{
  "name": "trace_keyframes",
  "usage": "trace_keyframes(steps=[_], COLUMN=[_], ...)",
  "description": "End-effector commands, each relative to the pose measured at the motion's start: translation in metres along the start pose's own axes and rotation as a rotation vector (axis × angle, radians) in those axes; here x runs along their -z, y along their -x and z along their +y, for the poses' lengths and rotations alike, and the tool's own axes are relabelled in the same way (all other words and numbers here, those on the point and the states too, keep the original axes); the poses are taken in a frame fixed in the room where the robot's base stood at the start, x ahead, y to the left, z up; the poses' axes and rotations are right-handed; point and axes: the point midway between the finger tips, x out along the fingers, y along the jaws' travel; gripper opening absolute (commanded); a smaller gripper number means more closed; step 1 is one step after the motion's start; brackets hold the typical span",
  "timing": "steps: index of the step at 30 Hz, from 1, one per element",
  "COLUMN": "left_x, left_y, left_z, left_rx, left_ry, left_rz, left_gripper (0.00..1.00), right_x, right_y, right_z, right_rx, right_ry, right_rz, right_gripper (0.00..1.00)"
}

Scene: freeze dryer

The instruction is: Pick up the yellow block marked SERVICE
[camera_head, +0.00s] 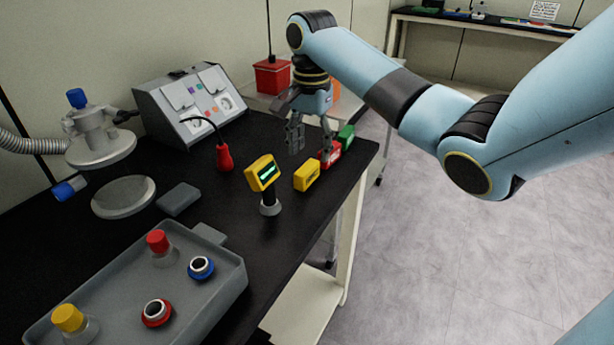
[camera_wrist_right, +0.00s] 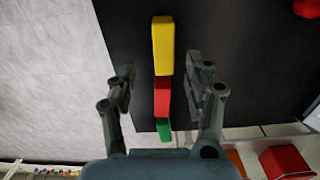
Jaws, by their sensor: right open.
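The yellow block (camera_head: 307,175) lies on the black bench near its right edge, with dark marking on its side that is too small to read. It also shows in the right wrist view (camera_wrist_right: 163,45), beyond my fingertips. My right gripper (camera_head: 311,150) is open above the bench, behind the yellow block and over the red block (camera_head: 329,154). In the right wrist view its fingers (camera_wrist_right: 160,90) stand either side of the row of blocks, with the red block (camera_wrist_right: 162,97) between them. Nothing is held. My left gripper is not in view.
A green block (camera_head: 346,136) sits behind the red one. Bare floor lies right.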

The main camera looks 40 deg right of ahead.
Motion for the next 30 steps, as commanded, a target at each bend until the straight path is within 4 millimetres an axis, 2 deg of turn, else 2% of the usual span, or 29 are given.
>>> trace_keyframes(steps=[5,13,16,23,30], left_x=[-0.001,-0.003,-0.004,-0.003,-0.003], left_y=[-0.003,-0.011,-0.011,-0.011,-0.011], left_z=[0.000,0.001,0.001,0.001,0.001], left_rx=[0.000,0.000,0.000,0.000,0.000], left_ry=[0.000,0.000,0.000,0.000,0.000], left_rz=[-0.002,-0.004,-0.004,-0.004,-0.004], left_gripper=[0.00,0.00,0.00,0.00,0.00], right_x=[-0.001,-0.007,-0.006,-0.006,-0.006], right_y=[-0.016,-0.056,-0.063,-0.063,-0.063], right_z=[-0.001,-0.004,-0.005,-0.005,-0.005], right_rx=[0.000,-0.002,0.000,0.001,0.001], right_ry=[0.001,0.002,0.003,0.003,0.003], right_rz=[0.000,0.000,0.001,0.002,0.002], right_gripper=[0.52,0.52,0.52,0.52,0.21])
